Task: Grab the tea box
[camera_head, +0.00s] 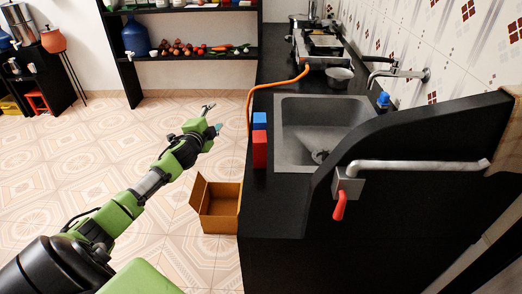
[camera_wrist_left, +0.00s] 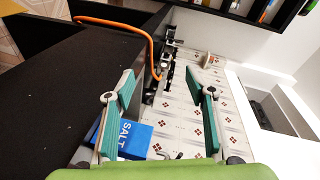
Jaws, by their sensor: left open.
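A red box (camera_head: 260,149) stands on the black counter, left of the sink; its label cannot be read, so I cannot confirm that it is the tea box. A blue box (camera_head: 260,121) stands just behind it. In the left wrist view a blue box (camera_wrist_left: 128,138) reads "SALT" and shows low, between and partly behind my fingers. My left gripper (camera_head: 213,117) is open and empty, left of the counter edge and apart from both boxes. Its teal-padded fingers (camera_wrist_left: 166,88) are spread wide in the left wrist view. The red box is not seen there. My right gripper is not in view.
The sink (camera_head: 322,110) lies right of the boxes, with a red-handled tap (camera_head: 410,166) nearer. An orange hose (camera_head: 262,86) runs along the counter edge towards the stove (camera_head: 325,45). An open cardboard box (camera_head: 221,228) sits on the floor beside the counter. Floor further left is clear.

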